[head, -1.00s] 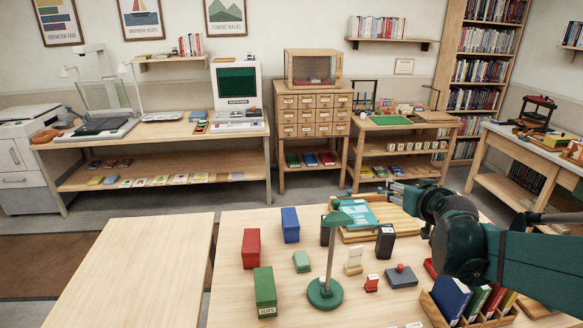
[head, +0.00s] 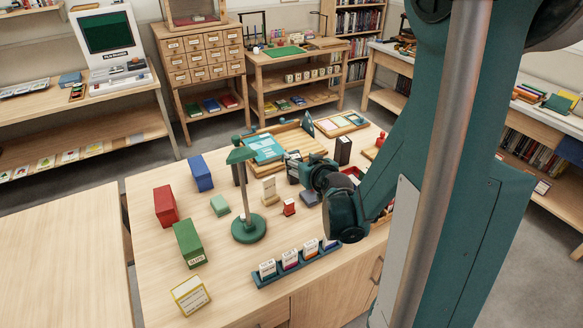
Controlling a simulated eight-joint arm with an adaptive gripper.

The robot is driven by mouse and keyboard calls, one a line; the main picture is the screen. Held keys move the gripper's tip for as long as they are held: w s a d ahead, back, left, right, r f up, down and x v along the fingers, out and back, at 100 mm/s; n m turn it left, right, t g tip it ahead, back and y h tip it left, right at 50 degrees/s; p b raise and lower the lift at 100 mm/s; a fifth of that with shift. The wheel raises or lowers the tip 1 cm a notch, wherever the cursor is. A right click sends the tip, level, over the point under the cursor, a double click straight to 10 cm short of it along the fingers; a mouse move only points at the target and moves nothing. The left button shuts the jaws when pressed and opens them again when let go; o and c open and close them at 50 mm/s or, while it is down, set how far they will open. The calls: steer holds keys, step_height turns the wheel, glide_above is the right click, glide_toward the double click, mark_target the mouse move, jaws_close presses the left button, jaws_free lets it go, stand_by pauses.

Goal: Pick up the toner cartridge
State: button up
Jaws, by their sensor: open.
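No part is clearly marked as the toner cartridge. Two dark upright boxes could be it. One dark box (head: 291,162) stands in front of the wooden tray, right at the end of my gripper (head: 300,172), and is partly hidden by it. The other black box (head: 343,150), with a pale label, stands farther right on the table, apart from my gripper. My gripper is open, low over the table, its wrist coming from the right. The fingertips are small and overlap the near dark box, so I cannot tell whether they touch it.
A green lamp (head: 249,229) stands left of my gripper. A wooden stand (head: 269,190), red stamp (head: 289,207) and dark pad (head: 311,197) are close by. A rack of labelled blocks (head: 296,263) lies in front. Red (head: 165,205), blue (head: 200,173) and green boxes (head: 189,243) stand left.

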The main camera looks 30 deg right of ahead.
mark_target(295, 156)
steer(key=shift+f, duration=0.95)
steer(key=shift+x, duration=1.25)
steer(key=shift+b, duration=0.3)
steer(key=shift+b+x, duration=0.7)
steer(key=shift+x, duration=1.95)
steer(key=shift+d+r, duration=0.1)
steer(key=shift+r, duration=0.05)
steer(key=c, duration=1.4)
steer(key=shift+c, duration=0.2)
steer(key=shift+r, duration=0.1)
